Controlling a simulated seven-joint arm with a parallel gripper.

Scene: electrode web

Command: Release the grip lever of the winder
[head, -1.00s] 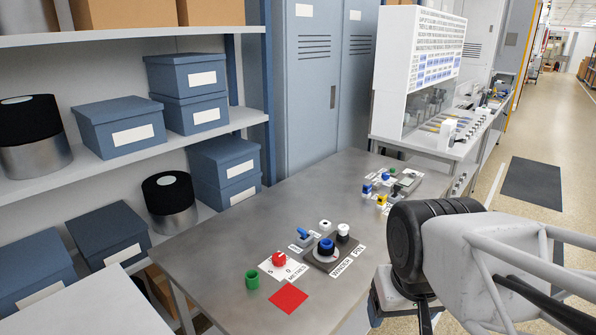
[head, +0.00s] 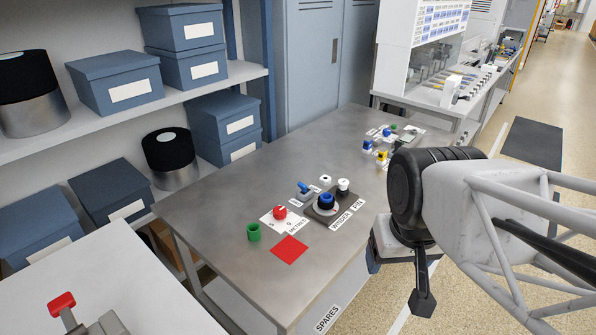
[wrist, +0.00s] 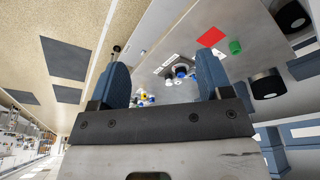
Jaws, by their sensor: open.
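The winder (head: 326,203) is a dark plate on the grey table, with a blue-topped spool and a white-topped post. A small blue lever on a grey base (head: 304,190) stands just left of it, beside a small white label too small to read; it looks like the grip lever. In the wrist view the winder (wrist: 181,71) shows small and far off between the fingers. My gripper (wrist: 160,65) is open, its two blue fingers wide apart with nothing between them. In the head view my arm is at the right, well apart from the winder and lever.
A red knob (head: 280,212) on a white "METRES" card, a green cup (head: 254,232) and a red square (head: 290,249) are near the lever. Several small coloured parts (head: 380,148) stand farther back. A red-handled grey device (head: 62,303) is at lower left. The table's middle is mostly clear.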

